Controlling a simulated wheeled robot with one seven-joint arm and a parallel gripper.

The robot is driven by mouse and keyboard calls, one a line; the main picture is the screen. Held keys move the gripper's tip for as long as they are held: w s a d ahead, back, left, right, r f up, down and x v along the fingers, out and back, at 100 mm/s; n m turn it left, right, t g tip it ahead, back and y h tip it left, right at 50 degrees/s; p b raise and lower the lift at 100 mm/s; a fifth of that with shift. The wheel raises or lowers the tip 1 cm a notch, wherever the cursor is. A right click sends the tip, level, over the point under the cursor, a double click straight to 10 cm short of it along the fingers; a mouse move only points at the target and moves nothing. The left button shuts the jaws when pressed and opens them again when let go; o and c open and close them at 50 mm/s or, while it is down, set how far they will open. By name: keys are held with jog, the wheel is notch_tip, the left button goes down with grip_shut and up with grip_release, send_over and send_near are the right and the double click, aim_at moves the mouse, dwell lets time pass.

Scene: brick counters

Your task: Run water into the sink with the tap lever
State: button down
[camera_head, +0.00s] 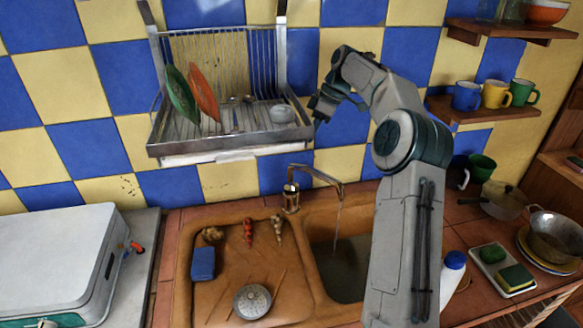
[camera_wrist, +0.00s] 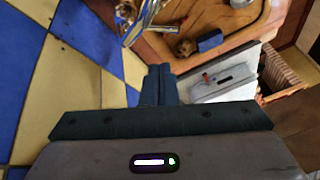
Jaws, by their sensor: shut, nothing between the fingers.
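The metal tap (camera_head: 291,198) stands behind the sink, and its spout reaches right over the basin. A thin pale stream of water (camera_head: 338,212) falls from the spout end into the sink basin (camera_head: 343,272). I cannot make out the lever apart from the tap body. My gripper (camera_head: 318,112) is above and behind the tap, near the right end of the dish rack, apart from the tap. In the wrist view my gripper (camera_wrist: 160,75) is shut and empty. The tap also shows there (camera_wrist: 135,25), beyond the fingertips.
A metal dish rack (camera_head: 225,145) with plates hangs on the tiled wall close to my gripper. The drainboard (camera_head: 225,290) holds a blue sponge (camera_head: 203,263) and several small items. A shelf with mugs (camera_head: 485,113) is at right. A white-blue bottle (camera_head: 452,275) stands beside my arm.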

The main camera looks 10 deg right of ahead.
aim_at(289, 183)
jog(key=x, duration=0.4)
jog(key=s+p+x, duration=0.1)
jog(key=x, duration=0.4)
jog(key=p+x, duration=0.1)
jog(key=x, duration=0.3)
jog(key=shift+s+a+f, duration=0.1)
jog(key=shift+s, duration=0.15)
jog(key=shift+f, duration=0.1)
